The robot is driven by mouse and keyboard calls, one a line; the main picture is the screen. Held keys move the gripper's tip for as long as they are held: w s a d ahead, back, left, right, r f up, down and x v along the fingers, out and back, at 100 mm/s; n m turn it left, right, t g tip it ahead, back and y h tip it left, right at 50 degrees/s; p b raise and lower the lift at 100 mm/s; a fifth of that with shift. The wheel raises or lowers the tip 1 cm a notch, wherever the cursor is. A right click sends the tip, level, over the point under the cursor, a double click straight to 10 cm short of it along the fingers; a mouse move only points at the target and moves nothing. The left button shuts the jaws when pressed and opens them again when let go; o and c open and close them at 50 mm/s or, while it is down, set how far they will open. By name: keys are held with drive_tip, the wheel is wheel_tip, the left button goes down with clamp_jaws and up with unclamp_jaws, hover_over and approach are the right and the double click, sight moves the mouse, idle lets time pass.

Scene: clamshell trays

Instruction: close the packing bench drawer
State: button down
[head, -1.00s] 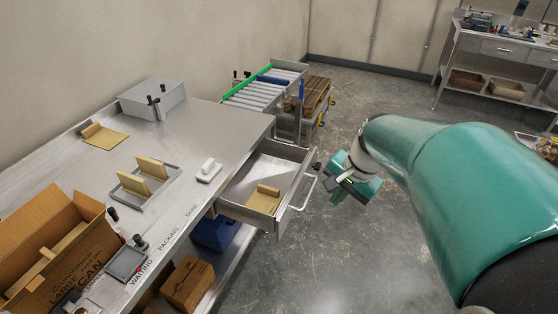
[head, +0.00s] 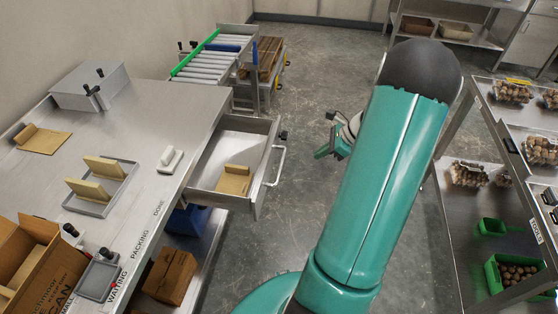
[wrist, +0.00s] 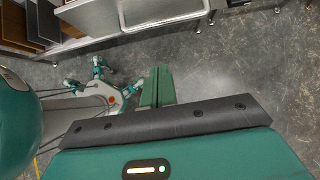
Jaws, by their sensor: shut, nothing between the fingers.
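The packing bench drawer (head: 265,170) is pulled out from the bench's right side in the head view. It has a metal front with a bar handle (head: 279,166), and a tan clamshell tray (head: 233,180) lies inside it. My gripper (head: 322,152) is shut and empty, to the right of the handle and apart from it, over the open floor. In the wrist view my gripper's green fingers (wrist: 157,88) are together, with a metal handle bar (wrist: 165,18) near the top of the picture.
The packing bench (head: 190,105) holds a grey box (head: 88,88), a tray rack (head: 100,205) and a white-handled block (head: 170,159). A roller conveyor (head: 210,62) stands behind. Shelves of brown goods (head: 470,172) stand at the right. The floor between is clear.

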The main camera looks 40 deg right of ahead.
drive_tip(key=w+a+r+x, duration=0.1)
drive_tip(key=x, duration=1.2)
drive_tip(key=shift+w, duration=0.3)
drive_tip(key=shift+r, duration=0.1)
hover_over(223, 167)
idle(0.5)
